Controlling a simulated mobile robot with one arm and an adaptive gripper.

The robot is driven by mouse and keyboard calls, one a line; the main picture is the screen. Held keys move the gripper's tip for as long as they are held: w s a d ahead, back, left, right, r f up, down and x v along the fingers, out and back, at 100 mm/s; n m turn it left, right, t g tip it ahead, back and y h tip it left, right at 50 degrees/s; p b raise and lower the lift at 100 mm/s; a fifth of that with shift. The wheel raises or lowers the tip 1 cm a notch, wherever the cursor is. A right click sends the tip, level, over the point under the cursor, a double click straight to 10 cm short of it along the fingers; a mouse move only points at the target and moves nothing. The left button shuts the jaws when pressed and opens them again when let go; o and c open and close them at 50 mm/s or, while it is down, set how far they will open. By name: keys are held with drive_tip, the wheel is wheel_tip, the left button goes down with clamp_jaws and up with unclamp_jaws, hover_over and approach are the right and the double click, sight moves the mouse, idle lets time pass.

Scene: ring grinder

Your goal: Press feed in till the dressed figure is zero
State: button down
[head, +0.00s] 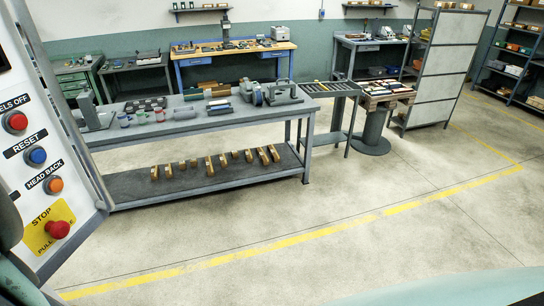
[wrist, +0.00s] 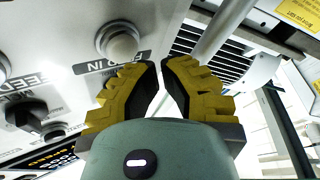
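In the wrist view, a pale round button (wrist: 121,44) sits on a grey panel, beside an upside-down label that reads FEED IN. My gripper (wrist: 160,64) has yellow fingers with dark pads. Its fingertips are almost together with nothing between them, beside the FEED IN label and a little apart from the button in the picture. I cannot tell how far the tips are from the panel. No dressed figure can be read in either view. My gripper does not show in the head view.
A black knob (wrist: 26,113) and another pale button (wrist: 3,68) are on the same panel. A grey pipe (wrist: 224,28) and vents lie right. In the head view, a panel with a red stop button (head: 57,229) stands left; a workbench (head: 215,122) stands beyond open floor.

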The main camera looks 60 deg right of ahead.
drive_tip(key=shift+w, duration=0.1)
drive_tip(key=shift+w+a, duration=0.15)
drive_tip(key=shift+w, duration=0.2)
drive_tip(key=shift+w+a, duration=0.15)
drive_tip(key=shift+w, duration=0.3)
idle(0.9)
drive_tip(key=shift+s, duration=0.1)
drive_tip(key=shift+s+d, duration=0.4)
drive_tip(key=shift+s, duration=0.35)
drive_tip(key=shift+s, duration=0.1)
drive_tip(key=s, duration=0.1)
drive_tip(key=s+d, duration=0.1)
drive_tip(key=s, duration=0.2)
drive_tip(key=shift+s+d+b, duration=0.25)
drive_tip(key=shift+d+b, duration=0.05)
idle(0.7)
